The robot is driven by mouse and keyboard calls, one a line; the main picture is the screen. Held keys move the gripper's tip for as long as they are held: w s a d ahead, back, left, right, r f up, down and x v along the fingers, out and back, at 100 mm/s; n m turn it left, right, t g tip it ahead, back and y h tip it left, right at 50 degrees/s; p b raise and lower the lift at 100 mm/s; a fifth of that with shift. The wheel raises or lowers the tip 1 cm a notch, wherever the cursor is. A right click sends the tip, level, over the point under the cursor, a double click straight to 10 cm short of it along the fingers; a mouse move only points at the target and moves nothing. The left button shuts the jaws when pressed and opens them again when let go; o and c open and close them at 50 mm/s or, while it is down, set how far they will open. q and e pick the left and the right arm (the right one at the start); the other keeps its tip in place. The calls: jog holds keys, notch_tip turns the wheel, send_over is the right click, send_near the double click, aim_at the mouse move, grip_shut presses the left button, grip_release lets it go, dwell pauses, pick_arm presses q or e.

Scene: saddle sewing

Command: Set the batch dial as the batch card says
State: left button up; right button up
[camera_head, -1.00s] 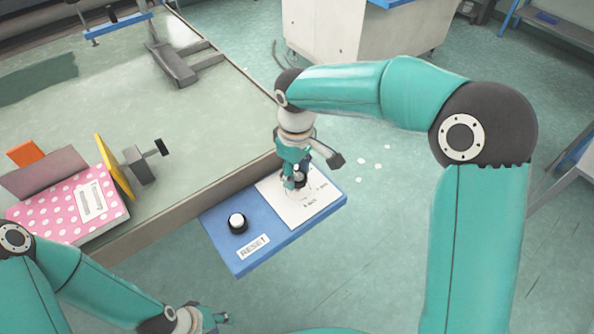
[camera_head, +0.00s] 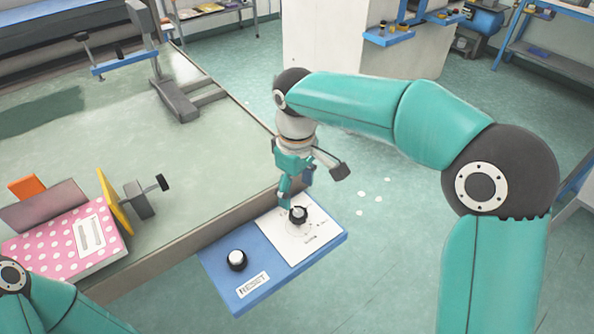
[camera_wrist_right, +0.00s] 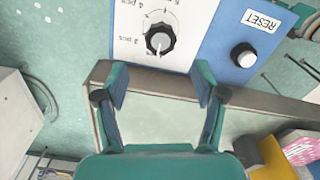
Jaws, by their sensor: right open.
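The batch dial (camera_head: 299,214) is a dark knob on a white plate at the right end of a blue panel (camera_head: 215,264). In the right wrist view the dial (camera_wrist_right: 160,40) has a white pointer mark on its lower side. "3 pcs" and "4 pcs" show to its left; another label above is cut off. My right gripper (camera_head: 297,188) is open and empty, just above and behind the dial; its fingers (camera_wrist_right: 160,82) stand apart from it in the wrist view. My left gripper is out of view; only part of its arm shows at lower left. No readable batch card shows.
A black-and-white button (camera_head: 237,260) and a RESET label (camera_head: 252,285) share the panel. The panel adjoins the front edge of the green-topped table (camera_head: 150,170). A pink dotted block (camera_head: 50,245) with an unreadable white label lies at left, beside a yellow plate (camera_head: 115,203).

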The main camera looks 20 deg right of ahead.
aim_at(298, 211)
notch_tip(298, 211, up, 5)
jog(key=shift+r, duration=0.1)
jog(key=shift+d, duration=0.1)
dwell(0.6)
